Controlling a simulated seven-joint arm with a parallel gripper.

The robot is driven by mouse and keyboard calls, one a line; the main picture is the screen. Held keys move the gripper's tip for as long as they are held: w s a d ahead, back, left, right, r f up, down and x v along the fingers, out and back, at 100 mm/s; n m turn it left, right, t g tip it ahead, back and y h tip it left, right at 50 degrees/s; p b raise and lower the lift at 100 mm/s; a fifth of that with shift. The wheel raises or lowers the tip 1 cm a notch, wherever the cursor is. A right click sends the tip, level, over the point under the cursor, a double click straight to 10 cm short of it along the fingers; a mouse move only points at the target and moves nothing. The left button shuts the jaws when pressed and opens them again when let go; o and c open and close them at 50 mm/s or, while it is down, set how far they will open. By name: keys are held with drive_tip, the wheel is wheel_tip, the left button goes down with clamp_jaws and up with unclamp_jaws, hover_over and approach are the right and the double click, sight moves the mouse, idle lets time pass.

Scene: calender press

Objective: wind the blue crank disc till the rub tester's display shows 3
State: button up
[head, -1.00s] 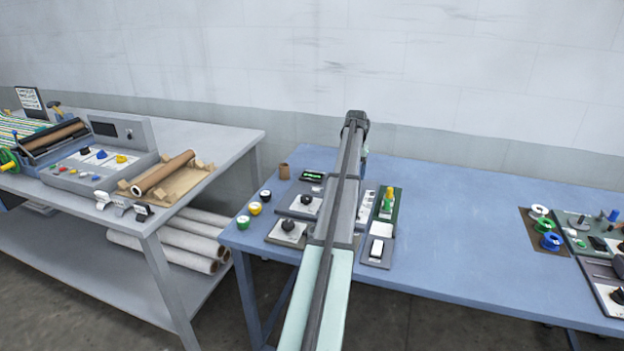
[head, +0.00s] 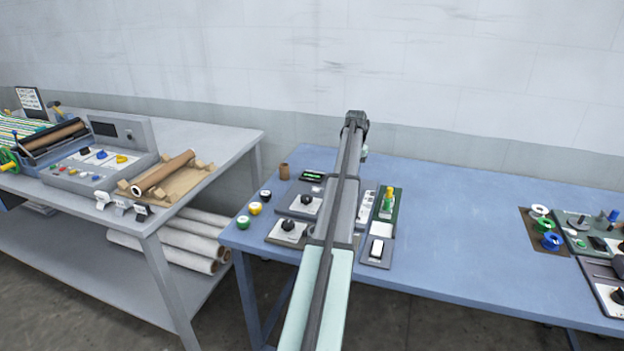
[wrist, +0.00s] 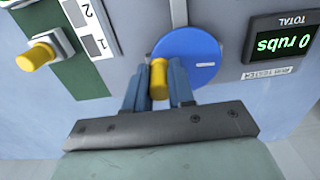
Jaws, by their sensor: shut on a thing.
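The blue crank disc (wrist: 188,52) shows in the wrist view, set on a grey panel. Its yellow knob (wrist: 158,80) stands at the disc's lower left edge. My gripper (wrist: 159,82) is shut on this yellow knob, with a finger on each side. The rub tester's display (wrist: 281,40) is right of the disc and appears upside down; it reads 0 rubs. In the head view the display (head: 312,176) is small and lit green. My arm hides the disc and my fingertips there.
A green panel with a yellow lever (head: 389,198) and a white switch (head: 376,248) lie right of my arm. Two black knobs (head: 288,226) and several coloured caps (head: 243,222) are to the left.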

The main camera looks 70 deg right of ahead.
drive_tip(key=shift+w+a, duration=0.2)
drive_tip(key=shift+a, duration=0.4)
drive_tip(key=shift+w, duration=0.1)
drive_tip(key=shift+w+a, duration=0.45)
drive_tip(key=shift+a, duration=0.1)
drive_tip(key=shift+w, duration=0.1)
drive_tip(key=shift+w+a, duration=0.15)
drive_tip(key=shift+w, duration=0.65)
